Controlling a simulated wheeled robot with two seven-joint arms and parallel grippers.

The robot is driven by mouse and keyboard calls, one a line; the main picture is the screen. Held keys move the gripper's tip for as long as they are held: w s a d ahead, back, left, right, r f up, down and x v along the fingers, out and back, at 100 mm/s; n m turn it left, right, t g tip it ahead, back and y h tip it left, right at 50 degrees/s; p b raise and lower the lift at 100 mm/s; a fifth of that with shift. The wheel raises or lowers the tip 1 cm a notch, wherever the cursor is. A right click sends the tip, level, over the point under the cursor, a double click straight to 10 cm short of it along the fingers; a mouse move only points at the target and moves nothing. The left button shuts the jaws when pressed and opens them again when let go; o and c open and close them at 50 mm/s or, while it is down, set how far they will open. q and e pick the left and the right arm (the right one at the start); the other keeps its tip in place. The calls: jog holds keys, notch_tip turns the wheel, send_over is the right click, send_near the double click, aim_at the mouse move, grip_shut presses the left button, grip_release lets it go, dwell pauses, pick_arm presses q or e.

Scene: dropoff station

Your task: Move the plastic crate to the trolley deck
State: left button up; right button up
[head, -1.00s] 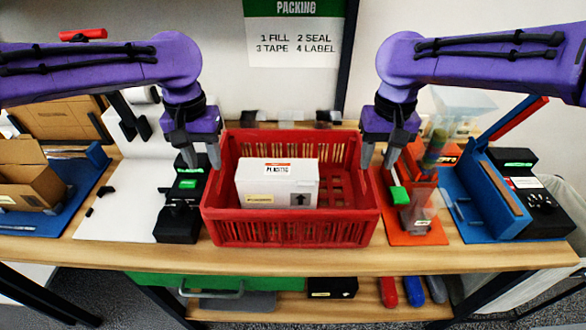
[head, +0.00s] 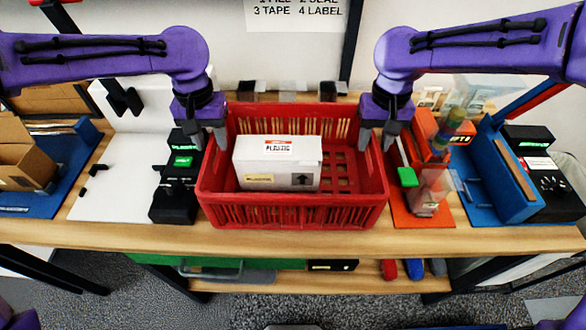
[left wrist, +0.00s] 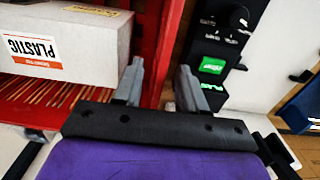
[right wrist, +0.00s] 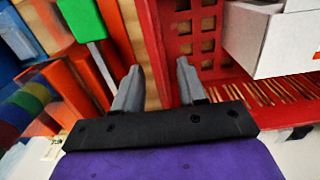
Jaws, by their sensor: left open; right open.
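The red plastic crate (head: 292,214) stands on the wooden bench, with a white box labelled PLASTIC (head: 277,165) inside it. My left gripper (head: 210,147) is open at the crate's left side wall. In the left wrist view its fingers (left wrist: 158,85) point at that wall's rim, one towards each side. My right gripper (head: 377,148) is open at the crate's right side wall. In the right wrist view its fingers (right wrist: 158,85) also lie to either side of the rim. I cannot tell whether any finger touches. The trolley deck is not clearly visible.
A black device with green labels (head: 176,195) stands close left of the crate. An orange stand with a green block (head: 407,177) is close on the right. A blue fixture (head: 500,185) stands further right. A lower shelf (head: 330,283) runs under the bench.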

aim_at(214, 152)
pick_arm(q)
jog(key=f, duration=0.3)
jog(key=shift+s+f, duration=0.2)
jog(key=shift+s, duration=0.1)
pick_arm(e)
jog(key=f, duration=0.3)
jog(key=shift+s+f, duration=0.2)
jog(key=shift+s, duration=0.1)
pick_arm(q)
jog(key=shift+w+f, duration=0.2)
jog(key=shift+f, duration=0.2)
pick_arm(e)
jog(key=shift+w+f, duration=0.15)
jog(key=shift+f, duration=0.25)
pick_arm(q)
jog(key=shift+s, duration=0.15)
jog(key=shift+c, duration=1)
pick_arm(e)
jog(key=shift+c, duration=1)
pick_arm(q)
grip_shut()
pick_arm(e)
grip_shut()
pick_arm(q)
jog(key=shift+r, duration=0.15)
pick_arm(e)
jog(key=shift+r, duration=0.1)
